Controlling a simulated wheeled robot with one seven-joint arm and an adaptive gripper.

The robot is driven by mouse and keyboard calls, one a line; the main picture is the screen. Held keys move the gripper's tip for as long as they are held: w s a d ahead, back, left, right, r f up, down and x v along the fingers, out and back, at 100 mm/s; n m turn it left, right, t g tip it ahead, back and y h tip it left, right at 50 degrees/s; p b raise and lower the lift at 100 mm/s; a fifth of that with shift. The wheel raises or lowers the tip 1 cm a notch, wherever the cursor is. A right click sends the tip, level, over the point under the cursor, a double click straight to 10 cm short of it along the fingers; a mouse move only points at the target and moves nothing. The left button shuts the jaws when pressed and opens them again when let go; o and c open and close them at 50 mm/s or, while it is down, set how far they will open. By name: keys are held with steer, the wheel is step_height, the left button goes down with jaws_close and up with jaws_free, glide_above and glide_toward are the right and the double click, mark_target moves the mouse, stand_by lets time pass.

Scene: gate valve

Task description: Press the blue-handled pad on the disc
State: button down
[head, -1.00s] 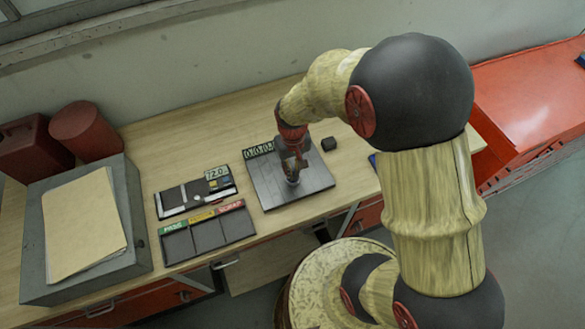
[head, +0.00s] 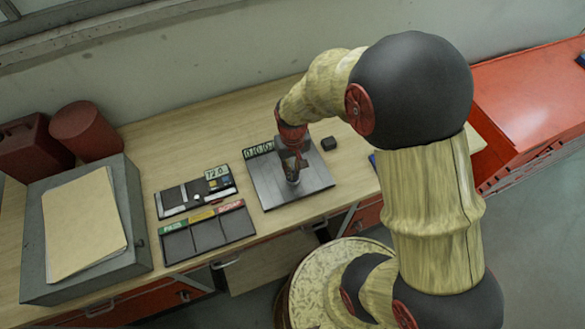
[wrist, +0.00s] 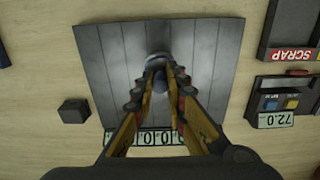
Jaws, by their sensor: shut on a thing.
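My gripper (head: 291,160) points down over a dark grey, seamed plate (head: 262,188) on the bench. In the wrist view my gripper (wrist: 161,78) has its fingers closed together on a small rounded grey-blue piece (wrist: 158,60), which I take to be the blue-handled pad. The pad also shows below the fingertips in the head view (head: 293,178). It is low over the plate, and I cannot tell whether it touches what is under it. The fingers cover most of the handle. I cannot make out a separate disc beneath the pad.
A number strip (head: 260,150) lines the plate's far edge. A small black block (head: 329,143) stands to its right. Left are a device with a 72.0 display (head: 216,173) and a labelled three-part tray (head: 209,233). A grey box with a folder (head: 132,205) stands farther left.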

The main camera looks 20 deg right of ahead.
steer(key=shift+r+p, duration=2.4)
steer(key=shift+r, duration=1.05)
